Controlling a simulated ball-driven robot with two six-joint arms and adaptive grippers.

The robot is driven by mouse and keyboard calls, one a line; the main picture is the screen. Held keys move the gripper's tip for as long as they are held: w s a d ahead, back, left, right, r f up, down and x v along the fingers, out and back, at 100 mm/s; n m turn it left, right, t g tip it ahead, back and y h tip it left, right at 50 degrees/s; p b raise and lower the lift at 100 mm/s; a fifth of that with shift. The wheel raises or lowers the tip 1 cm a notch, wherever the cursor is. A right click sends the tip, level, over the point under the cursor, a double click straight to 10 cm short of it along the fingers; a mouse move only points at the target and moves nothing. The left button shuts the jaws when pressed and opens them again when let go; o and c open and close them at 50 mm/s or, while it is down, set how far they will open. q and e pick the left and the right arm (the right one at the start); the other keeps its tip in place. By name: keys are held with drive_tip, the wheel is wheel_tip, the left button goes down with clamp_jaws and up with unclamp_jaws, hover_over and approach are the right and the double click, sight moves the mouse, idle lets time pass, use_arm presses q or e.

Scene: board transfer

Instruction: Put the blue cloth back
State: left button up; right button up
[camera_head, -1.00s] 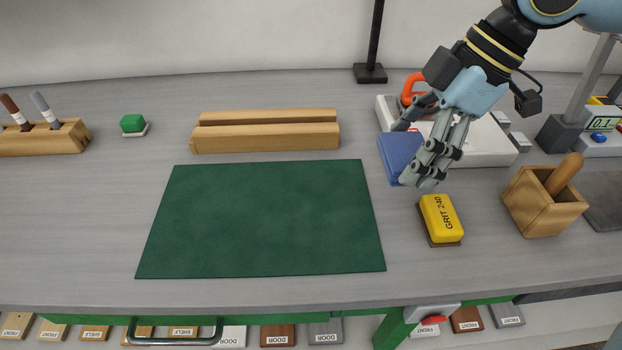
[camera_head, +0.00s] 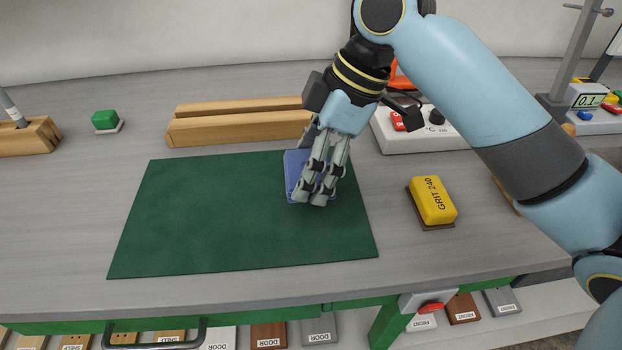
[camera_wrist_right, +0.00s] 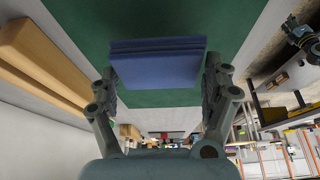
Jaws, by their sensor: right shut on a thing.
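The blue cloth (camera_head: 293,172) is a folded square pad at the right part of the green mat (camera_head: 210,220). My right gripper (camera_head: 313,197) is shut on it and hides part of it in the head view. In the right wrist view the cloth (camera_wrist_right: 158,68) lies between the two fingers, with the green mat (camera_wrist_right: 85,20) behind it. I cannot tell whether the cloth touches the mat or hangs just above it. My left gripper is not in view.
A slotted wooden block (camera_head: 235,128) stands behind the mat. A yellow sanding block (camera_head: 432,202) lies to its right, under my right arm. A white hot plate (camera_head: 430,137) is at the back right. The mat's left part is bare.

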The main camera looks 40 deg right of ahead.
drive_tip(key=shift+f, duration=1.9)
drive_tip(key=shift+f, duration=0.1)
drive_tip(key=o, duration=1)
drive_tip(key=p+v, duration=0.1)
drive_tip(key=v, duration=1.1)
